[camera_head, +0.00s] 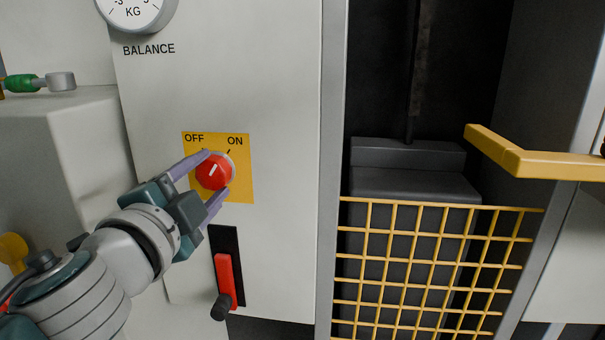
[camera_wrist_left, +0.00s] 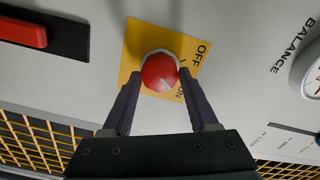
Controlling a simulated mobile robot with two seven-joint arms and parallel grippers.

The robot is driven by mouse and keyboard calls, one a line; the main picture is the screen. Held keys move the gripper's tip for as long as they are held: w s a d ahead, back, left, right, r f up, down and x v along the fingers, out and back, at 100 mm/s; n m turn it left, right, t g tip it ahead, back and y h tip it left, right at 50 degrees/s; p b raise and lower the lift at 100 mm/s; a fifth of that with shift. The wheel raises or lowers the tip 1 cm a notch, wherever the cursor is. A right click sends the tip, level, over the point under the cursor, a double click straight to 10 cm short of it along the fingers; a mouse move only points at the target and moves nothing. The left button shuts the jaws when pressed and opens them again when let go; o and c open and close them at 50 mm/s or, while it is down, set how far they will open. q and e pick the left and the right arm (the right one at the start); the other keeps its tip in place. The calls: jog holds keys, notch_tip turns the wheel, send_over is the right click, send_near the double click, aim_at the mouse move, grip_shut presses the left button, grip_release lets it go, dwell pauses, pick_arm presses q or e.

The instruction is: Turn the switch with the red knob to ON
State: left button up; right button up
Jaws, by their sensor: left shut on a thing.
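The red knob (camera_head: 213,171) sits on a yellow plate (camera_head: 240,187) marked OFF at upper left and ON at upper right, on a pale cabinet front. Its white line leans up and to the right, toward the ON side. My left gripper (camera_head: 212,172) is shut on the knob, one finger above left and one below right. In the left wrist view the knob (camera_wrist_left: 160,73) is between the two fingertips, its white mark toward the ON lettering. My right gripper is not in view.
Below the knob is a red lever (camera_head: 225,275) in a black slot. A balance dial (camera_head: 135,10) is above. To the right are a yellow grid (camera_head: 420,270) and a yellow handle (camera_head: 530,160) by a dark opening. A grey box stands at left.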

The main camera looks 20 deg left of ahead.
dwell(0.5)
pick_arm(q)
jog(key=o, duration=1.4)
jog(key=shift+c, duration=0.2)
jog(key=b+v, duration=0.1)
jog(key=v, duration=0.9)
jog(key=shift+a, duration=0.15)
